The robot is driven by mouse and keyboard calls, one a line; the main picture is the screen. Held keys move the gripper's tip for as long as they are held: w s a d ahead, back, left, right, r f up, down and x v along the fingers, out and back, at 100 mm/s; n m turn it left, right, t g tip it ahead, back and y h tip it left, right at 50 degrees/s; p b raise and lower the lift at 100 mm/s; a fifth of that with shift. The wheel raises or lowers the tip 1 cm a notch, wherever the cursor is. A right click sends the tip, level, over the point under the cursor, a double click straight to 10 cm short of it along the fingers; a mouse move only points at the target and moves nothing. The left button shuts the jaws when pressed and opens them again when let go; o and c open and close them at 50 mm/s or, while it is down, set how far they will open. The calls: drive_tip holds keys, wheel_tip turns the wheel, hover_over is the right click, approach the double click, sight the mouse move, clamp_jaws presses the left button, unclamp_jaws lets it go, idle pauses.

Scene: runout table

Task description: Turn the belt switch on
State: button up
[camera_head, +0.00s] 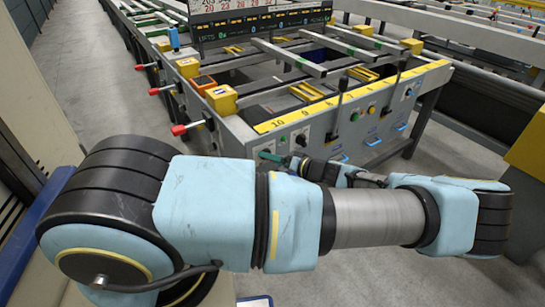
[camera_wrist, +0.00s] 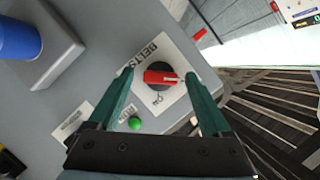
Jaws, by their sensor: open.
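The belt switch (camera_wrist: 160,77) is a red knob on a round black base, on a white plate lettered BELTS and ON. In the wrist view its pale pointer strip lies toward the right, while the ON lettering is below the knob. My gripper (camera_wrist: 160,73) is open, with one green finger to the left of the knob and one to the right. The right fingertip is close to the pointer end; I cannot tell whether it touches. In the head view my arm hides part of the control panel (camera_head: 345,122), and I cannot make out the switch there.
A green button (camera_wrist: 135,124) sits just below the switch plate, between my fingers. A blue cylinder (camera_wrist: 17,40) stands on a grey box at the left. The runout table (camera_head: 262,127) has red-tipped levers (camera_head: 179,130) on its left side. Floor is clear at the left.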

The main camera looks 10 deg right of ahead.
drive_tip(key=shift+a, duration=0.1)
clamp_jaws()
idle(0.7)
